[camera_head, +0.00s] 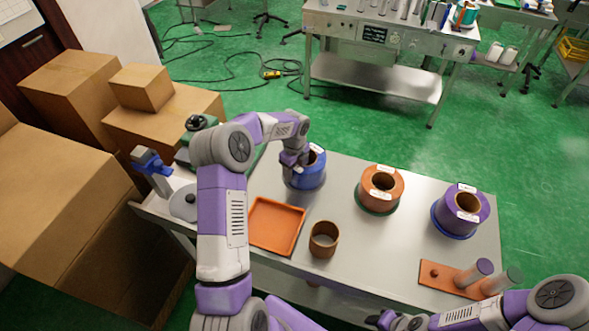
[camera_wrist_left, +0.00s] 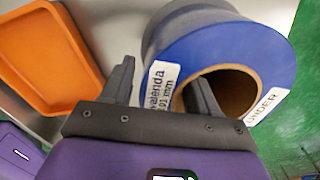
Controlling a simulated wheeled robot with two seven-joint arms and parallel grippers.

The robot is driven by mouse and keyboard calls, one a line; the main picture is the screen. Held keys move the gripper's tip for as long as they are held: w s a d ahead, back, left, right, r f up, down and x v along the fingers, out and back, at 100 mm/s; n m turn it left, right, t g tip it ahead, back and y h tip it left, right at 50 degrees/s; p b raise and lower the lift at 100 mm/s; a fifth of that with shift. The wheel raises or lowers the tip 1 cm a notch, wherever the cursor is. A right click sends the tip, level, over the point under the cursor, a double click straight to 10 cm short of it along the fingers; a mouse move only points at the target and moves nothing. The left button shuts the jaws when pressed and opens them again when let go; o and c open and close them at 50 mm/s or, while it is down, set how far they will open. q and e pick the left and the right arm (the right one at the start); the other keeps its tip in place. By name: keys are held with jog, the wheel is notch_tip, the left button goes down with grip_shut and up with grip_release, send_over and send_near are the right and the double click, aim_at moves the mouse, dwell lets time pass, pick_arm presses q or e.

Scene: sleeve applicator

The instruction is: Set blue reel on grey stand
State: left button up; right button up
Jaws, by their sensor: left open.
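The blue reel (camera_head: 306,171) stands on the table behind the orange tray. In the left wrist view the blue reel (camera_wrist_left: 225,52) shows its blue top, white labels and brown core. My left gripper (camera_head: 291,160) is open at the reel's left side. In the wrist view one finger of my left gripper (camera_wrist_left: 163,90) overlaps the core opening and the other is outside the rim; I cannot tell how deep they reach. A grey round stand (camera_head: 183,205) with a small centre peg is at the table's left end, empty. My right gripper (camera_head: 383,319) is at the bottom edge, its fingers unclear.
An orange reel (camera_head: 381,183), a purple reel (camera_head: 460,205) and a pegged base (camera_head: 450,280) stand right. Cardboard boxes (camera_head: 60,210) are left.

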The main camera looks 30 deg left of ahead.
pick_arm(q)
notch_tip(320, 180, up, 12)
jog(key=p, duration=0.2)
jog(key=shift+r, duration=0.1)
dwell(0.5)
